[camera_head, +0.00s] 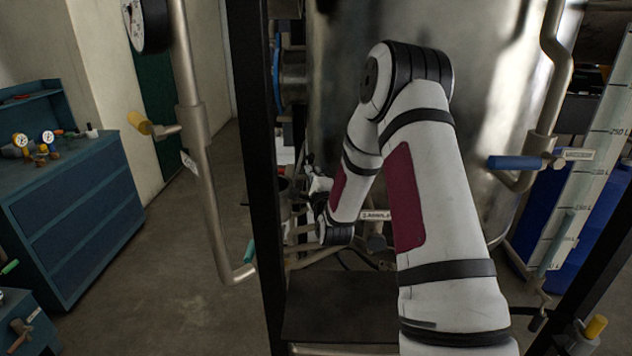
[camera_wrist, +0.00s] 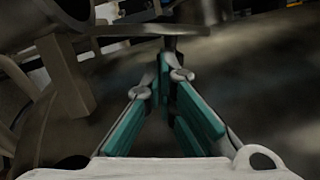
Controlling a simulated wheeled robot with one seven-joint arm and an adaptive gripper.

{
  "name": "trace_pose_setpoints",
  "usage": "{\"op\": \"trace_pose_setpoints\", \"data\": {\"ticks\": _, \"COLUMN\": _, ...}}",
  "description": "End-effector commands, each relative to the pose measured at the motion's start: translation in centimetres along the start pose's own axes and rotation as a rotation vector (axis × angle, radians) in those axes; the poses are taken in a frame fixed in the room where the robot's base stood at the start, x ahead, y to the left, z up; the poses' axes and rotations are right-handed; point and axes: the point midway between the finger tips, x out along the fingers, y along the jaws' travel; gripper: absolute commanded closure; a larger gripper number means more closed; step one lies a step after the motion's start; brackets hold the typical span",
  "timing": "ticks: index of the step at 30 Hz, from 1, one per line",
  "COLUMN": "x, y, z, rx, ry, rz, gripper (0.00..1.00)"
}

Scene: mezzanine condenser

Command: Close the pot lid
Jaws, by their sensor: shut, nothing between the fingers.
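My gripper (camera_wrist: 166,62) is shut and empty in the wrist view, its green-padded fingers meeting at the tips. In the head view it is a small pale shape (camera_head: 318,184) beyond my bent arm, partly hidden by my wrist. A dark, round pot-like vessel (camera_head: 282,190) stands just left of it, partly hidden by a black post. In the wrist view, a thin flat metal edge (camera_wrist: 140,30) runs just beyond the fingertips, with a short dark stem near them. I cannot tell whether this edge is the pot lid, or whether the fingers touch it.
A large steel tank (camera_head: 480,120) stands behind my arm. The black post (camera_head: 258,150) and a grey pipe (camera_head: 203,170) with a teal handle rise on the left. Blue-handled valve (camera_head: 515,162) juts out at right.

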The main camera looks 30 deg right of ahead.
Motion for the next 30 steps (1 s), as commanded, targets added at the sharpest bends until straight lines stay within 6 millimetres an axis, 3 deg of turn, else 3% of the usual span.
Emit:
{"op": "trace_pose_setpoints", "data": {"ticks": 8, "x": 2.3, "y": 0.0, "z": 0.0, "rx": -0.001, "ry": 0.000, "rz": 0.000, "gripper": 1.00}}
{"op": "trace_pose_setpoints", "data": {"ticks": 30, "x": 2.5, "y": -0.2, "z": 0.6, "rx": -0.061, "ry": -0.001, "rz": 0.015, "gripper": 1.00}}
